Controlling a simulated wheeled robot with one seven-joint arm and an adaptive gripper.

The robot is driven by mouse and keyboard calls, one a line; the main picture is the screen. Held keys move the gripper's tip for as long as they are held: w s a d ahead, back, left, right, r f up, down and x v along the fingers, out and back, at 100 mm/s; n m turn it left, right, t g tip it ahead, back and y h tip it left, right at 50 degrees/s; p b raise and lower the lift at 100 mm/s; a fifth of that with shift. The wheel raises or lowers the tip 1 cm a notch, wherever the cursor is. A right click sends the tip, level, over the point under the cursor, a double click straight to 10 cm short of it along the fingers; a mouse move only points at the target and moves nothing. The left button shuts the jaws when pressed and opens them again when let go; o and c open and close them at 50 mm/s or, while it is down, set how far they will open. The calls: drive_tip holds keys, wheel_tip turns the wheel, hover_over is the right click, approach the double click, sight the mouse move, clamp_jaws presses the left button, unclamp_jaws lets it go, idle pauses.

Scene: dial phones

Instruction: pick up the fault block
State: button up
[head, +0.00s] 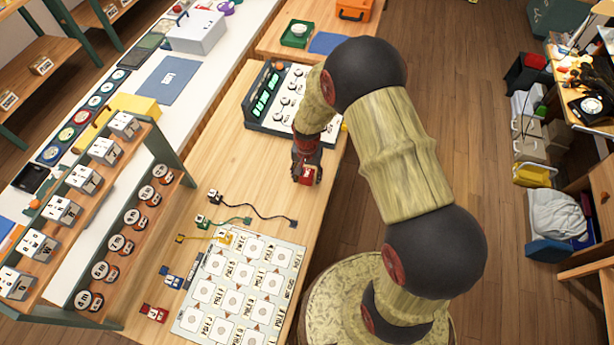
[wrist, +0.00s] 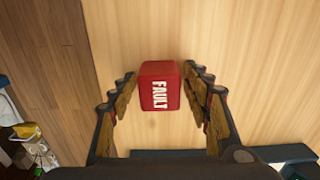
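The fault block is a red cube marked "FAULT" in white. In the wrist view the fault block (wrist: 160,90) lies between my two fingertips, over light wood. My gripper (wrist: 160,76) has one finger on each side of it, with narrow strips of wood showing between block and fingers. The fingertips are very close to its sides; I see no clear contact. In the head view my gripper (head: 305,165) points down at the table near its right edge. The fault block (head: 306,176) shows red at its tips, partly hidden by the fingers.
A dark device with green displays (head: 266,92) stands behind my gripper. Cables (head: 252,208) and a white labelled board (head: 235,290) lie nearer on the wooden table (head: 225,170). A shelf of grey and round labelled pieces (head: 140,160) stands at left.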

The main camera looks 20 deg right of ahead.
drive_tip(key=c, duration=1)
drive_tip(key=shift+r, duration=0.15)
